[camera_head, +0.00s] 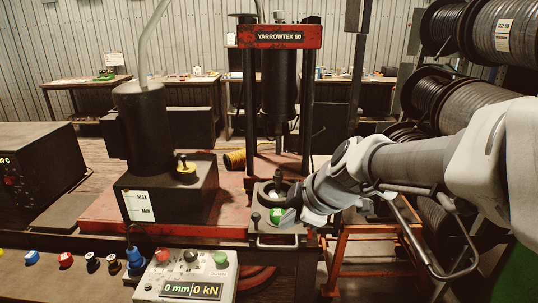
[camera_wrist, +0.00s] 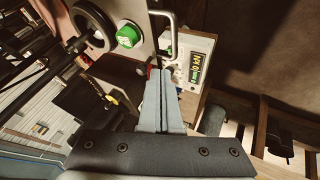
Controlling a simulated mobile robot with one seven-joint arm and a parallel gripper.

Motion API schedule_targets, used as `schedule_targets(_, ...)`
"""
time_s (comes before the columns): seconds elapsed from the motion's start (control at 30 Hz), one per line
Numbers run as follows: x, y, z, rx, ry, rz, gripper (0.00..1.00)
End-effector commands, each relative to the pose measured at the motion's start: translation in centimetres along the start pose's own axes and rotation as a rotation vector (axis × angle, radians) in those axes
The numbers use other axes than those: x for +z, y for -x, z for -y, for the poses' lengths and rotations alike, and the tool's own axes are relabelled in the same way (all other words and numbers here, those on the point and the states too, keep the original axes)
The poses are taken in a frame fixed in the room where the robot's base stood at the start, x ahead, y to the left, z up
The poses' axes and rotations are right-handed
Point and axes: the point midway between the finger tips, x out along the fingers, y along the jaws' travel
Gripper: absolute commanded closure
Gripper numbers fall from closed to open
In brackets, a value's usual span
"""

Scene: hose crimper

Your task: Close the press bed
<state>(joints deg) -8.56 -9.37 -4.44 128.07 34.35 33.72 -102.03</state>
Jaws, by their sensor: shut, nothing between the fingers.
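The press (camera_head: 283,37) is a red-and-black frame marked YARROWTEK 60. The press bed (camera_head: 262,228) is a dark plate at its foot, pulled out toward me. It carries a black ring and a green-capped part (camera_head: 277,215), and a pale loop handle (camera_head: 277,241) is on its front. In the wrist view the bed plate (camera_wrist: 122,13), handle (camera_wrist: 174,40) and green cap (camera_wrist: 128,35) show beyond the fingers. My gripper (camera_head: 290,219) is over the bed's right front; its fingers (camera_wrist: 155,72) are shut and empty, tips near the handle. Whether they touch it is unclear.
A control box (camera_head: 187,278) reading 0 mm and 0 kN stands at front left. A pump (camera_head: 140,130) and tank stand left of the press. Coloured caps (camera_head: 66,260) line the front edge.

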Motion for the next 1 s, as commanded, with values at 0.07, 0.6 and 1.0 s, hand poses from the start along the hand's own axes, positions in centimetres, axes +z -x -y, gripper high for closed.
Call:
schedule_targets(0.07, 0.0, -0.8, 0.1, -0.005, -0.001, 0.000, 1.00)
schedule_targets(0.6, 0.0, -8.8, 0.2, -0.004, -0.002, 0.001, 1.00)
schedule_targets(1.0, 0.0, -9.6, 0.1, -0.002, -0.002, 0.000, 1.00)
